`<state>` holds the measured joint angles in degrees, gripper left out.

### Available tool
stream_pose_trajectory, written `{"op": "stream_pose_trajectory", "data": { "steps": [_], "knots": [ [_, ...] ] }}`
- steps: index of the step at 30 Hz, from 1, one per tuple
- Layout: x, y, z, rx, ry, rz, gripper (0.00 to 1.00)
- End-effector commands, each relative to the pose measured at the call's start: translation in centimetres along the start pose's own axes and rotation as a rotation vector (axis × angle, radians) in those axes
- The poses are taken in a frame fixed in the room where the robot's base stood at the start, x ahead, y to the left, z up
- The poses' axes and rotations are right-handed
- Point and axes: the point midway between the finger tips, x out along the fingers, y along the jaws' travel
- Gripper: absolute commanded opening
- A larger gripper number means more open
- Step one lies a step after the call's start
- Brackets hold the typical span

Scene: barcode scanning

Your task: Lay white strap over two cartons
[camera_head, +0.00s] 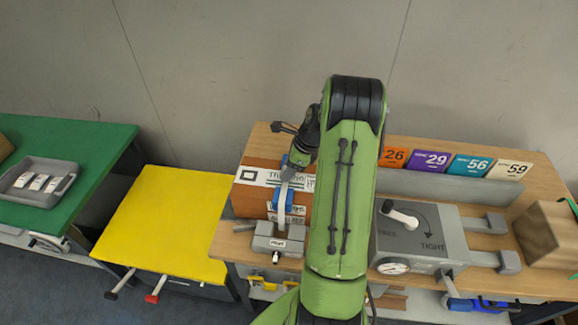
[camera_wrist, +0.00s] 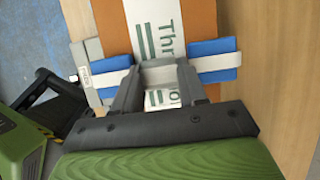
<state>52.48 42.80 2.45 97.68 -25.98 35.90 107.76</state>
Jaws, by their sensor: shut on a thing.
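My gripper (camera_wrist: 158,68) is shut on the white strap (camera_wrist: 201,65), with its fingers closed around the strap's middle. The strap has blue pads at both ends, one left (camera_wrist: 114,80) and one right (camera_wrist: 214,60) of the fingers. It lies crosswise above an orange-brown carton (camera_wrist: 202,18) with a white printed label. In the head view my gripper (camera_head: 287,172) is over the carton (camera_head: 258,199), and a blue pad (camera_head: 283,203) shows near its front. Whether the strap touches the carton is unclear. A boundary between two cartons cannot be made out; my arm hides the right part.
A grey clamp-like block (camera_head: 277,240) stands at the front of the wooden table (camera_head: 240,243). A grey device with a dial (camera_head: 415,240) stands right of my arm. Numbered cards (camera_head: 430,160) line the back. A yellow table (camera_head: 165,222) is clear at left.

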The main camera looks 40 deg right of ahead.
Motion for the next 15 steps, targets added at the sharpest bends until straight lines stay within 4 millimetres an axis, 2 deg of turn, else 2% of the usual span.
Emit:
{"op": "stream_pose_trajectory", "data": {
  "steps": [2, 3, 6, 8, 15],
  "knots": [
    [-0.03, 0.00, 0.02, 0.000, 0.000, 0.000, 0.00],
    [-0.04, 0.00, 0.02, 0.000, 0.000, 0.000, 0.46],
    [-0.04, 0.00, 0.03, 0.000, 0.000, 0.000, 0.61],
    [-0.04, 0.00, 0.03, 0.000, 0.000, 0.000, 0.71],
    [-0.05, 0.01, 0.02, 0.000, 0.000, 0.000, 0.71]
  ]
}}
